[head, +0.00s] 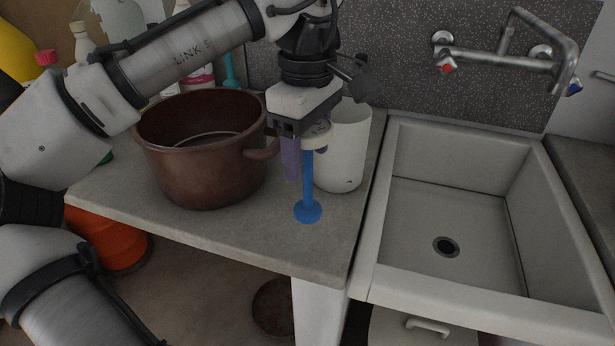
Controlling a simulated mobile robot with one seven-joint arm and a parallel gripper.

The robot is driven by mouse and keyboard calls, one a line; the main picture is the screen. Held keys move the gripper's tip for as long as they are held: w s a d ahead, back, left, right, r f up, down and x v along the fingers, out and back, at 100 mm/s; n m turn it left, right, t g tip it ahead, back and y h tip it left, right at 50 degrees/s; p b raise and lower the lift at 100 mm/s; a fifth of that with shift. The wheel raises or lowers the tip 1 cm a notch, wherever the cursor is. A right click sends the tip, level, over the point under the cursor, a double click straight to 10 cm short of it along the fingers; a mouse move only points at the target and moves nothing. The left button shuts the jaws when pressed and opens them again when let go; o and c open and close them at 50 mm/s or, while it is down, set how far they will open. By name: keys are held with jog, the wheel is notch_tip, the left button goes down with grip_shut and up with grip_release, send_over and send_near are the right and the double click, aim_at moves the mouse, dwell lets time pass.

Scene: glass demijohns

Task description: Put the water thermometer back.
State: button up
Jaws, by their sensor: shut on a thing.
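A blue rod with a round, flared lower end (307,190), which I take to be the water thermometer, hangs roughly upright below my gripper (305,142). My gripper points down over the counter and is shut on its upper part, which the fingers partly hide. A purple strip shows just left of the rod; I cannot tell whether it is a finger or another thing. I cannot tell whether the flared end touches the counter. A white cylindrical container (345,150) stands close behind and to the right, partly hidden by my gripper.
A large brown pot (200,165) stands left of my gripper, its handle close to it. Bottles stand behind the pot. The grey counter (240,225) is clear at its front edge. A white sink (455,215) with a wall tap (505,55) lies to the right.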

send_over(308, 207)
jog(key=shift+w+f, duration=0.2)
jog(key=shift+f, duration=1.1)
jog(key=shift+w+f, duration=0.2)
jog(key=shift+f, duration=1.1)
jog(key=shift+f, duration=0.2)
jog(key=o, duration=1.4)
jog(key=shift+o, duration=0.2)
notch_tip(308, 207, up, 12)
jog(key=shift+a+r, duration=0.1)
jog(key=shift+r, duration=0.15)
jog(key=shift+w, duration=0.1)
